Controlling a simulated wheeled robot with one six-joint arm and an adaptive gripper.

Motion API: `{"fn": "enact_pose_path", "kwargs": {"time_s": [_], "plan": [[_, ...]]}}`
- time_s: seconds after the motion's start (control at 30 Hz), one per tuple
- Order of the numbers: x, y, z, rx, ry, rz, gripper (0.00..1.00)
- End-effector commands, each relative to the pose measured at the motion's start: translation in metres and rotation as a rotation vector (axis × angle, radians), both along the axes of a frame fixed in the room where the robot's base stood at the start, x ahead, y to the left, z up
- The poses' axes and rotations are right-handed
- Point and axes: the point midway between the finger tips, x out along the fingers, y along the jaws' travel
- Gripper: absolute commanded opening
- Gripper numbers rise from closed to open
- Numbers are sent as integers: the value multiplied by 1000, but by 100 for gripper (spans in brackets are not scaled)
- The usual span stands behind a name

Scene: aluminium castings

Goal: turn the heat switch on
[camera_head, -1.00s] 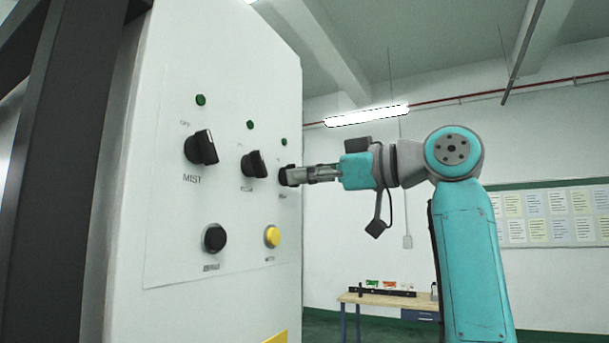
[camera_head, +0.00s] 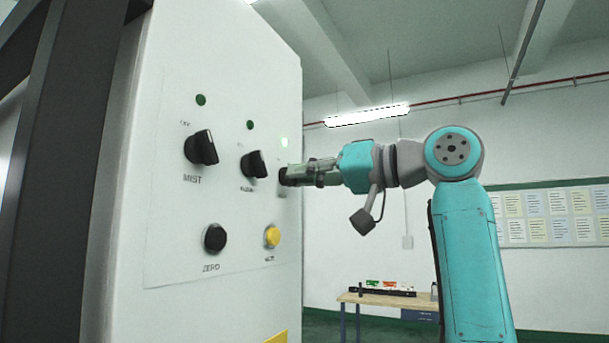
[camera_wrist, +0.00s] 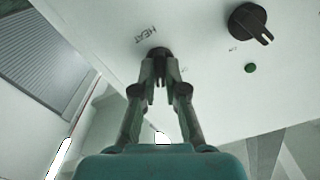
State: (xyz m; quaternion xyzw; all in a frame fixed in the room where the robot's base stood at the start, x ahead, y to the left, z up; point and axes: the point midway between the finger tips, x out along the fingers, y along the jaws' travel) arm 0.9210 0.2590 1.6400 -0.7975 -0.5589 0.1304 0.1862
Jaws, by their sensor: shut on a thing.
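The heat switch is a black rotary knob (camera_head: 283,177) at the right end of the knob row on the white panel. In the wrist view the knob (camera_wrist: 157,51) sits beside the printed word HEAT. My gripper (camera_head: 293,176) is shut on this knob, with its fingers on both sides; the fingertips (camera_wrist: 160,70) hide much of it. The small lamp (camera_head: 284,142) above the heat knob glows bright. My gripper is rolled about its own axis, and the knob's exact pointing angle is hidden.
The MIST knob (camera_head: 202,148) and a middle knob (camera_head: 254,164) are to the left, under dark green lamps. A black button (camera_head: 215,238) and a yellow button (camera_head: 272,237) sit below.

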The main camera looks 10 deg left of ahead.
Motion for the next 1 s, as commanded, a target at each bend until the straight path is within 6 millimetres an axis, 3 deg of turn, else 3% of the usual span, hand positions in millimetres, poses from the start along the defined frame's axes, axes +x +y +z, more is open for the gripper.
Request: {"fn": "enact_pose_path", "kwargs": {"time_s": [0.7,0.73,0.83,1.0], "plan": [[1,0,-1,27,78,0,0],[1,0,-1,27,78,0,14],[1,0,-1,26,77,0,36],[0,0,0,26,77,0,36]]}}
